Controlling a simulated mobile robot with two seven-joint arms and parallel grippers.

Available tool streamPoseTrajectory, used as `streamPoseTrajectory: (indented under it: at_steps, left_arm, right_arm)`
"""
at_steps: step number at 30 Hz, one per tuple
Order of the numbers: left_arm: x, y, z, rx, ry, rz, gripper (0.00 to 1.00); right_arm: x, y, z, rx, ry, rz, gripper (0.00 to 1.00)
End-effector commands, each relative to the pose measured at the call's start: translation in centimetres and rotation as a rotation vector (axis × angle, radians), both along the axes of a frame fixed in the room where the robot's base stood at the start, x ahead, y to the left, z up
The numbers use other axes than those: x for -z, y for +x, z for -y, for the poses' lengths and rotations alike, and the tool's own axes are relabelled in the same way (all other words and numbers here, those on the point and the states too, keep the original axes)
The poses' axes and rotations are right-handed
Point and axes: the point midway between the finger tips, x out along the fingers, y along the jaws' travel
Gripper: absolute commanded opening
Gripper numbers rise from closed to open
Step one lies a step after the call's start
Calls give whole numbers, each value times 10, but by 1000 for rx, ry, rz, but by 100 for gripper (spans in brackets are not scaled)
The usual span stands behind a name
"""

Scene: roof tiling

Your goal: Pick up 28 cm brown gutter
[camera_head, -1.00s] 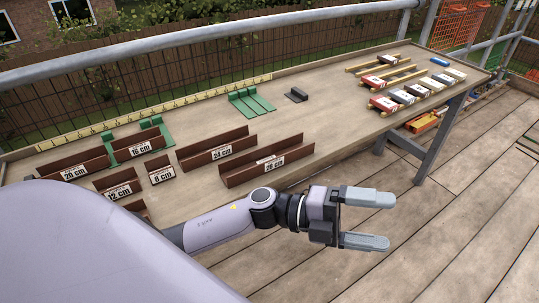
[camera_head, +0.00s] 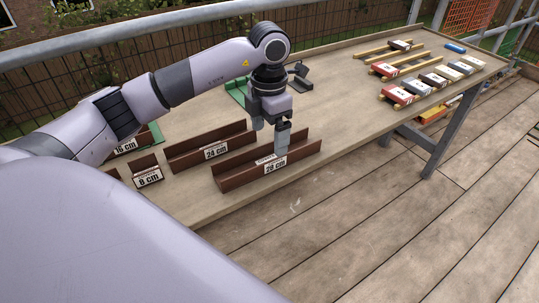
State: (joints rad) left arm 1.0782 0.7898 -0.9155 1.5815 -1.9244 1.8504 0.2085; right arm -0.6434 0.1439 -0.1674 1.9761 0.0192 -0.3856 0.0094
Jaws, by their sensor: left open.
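The 28 cm brown gutter (camera_head: 236,180) lies on the front part of the table, a long brown channel with a white "28 cm" label. My left gripper (camera_head: 271,143) points down at it from above, near the label, at about the middle of its length. Its jaws are open, with one grey finger in front of the gutter's near wall, beside the label, and the other farther back. Whether the fingers touch the gutter cannot be told. My right gripper is not in view.
The 24 cm gutter (camera_head: 190,157) lies just behind and left, the 8 cm gutter (camera_head: 147,176) farther left. Green pieces (camera_head: 238,88) and a dark bracket (camera_head: 299,77) are partly behind my arm. Labelled blocks (camera_head: 400,95) stand at the right. The table (camera_head: 345,100) is clear between.

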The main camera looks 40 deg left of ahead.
Motion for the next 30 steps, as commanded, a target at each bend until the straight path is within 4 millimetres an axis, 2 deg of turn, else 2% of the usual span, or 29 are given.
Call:
streamPoseTrajectory:
  at_steps: [12,16,22,27,28,30]
  left_arm:
    - [57,-1,0,2,-2,-4,92]
    - [64,0,0,3,-3,-1,92]
    - [64,0,0,3,-3,0,92]
    - [64,0,0,3,-3,0,36]
    - [64,0,0,3,-3,0,29]
    - [63,0,0,3,-4,1,29]
  right_arm:
    - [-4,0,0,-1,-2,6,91]
    - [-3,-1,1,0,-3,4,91]
    - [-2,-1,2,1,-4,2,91]
    - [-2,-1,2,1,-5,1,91]
    - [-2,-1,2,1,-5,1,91]
    - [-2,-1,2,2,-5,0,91]
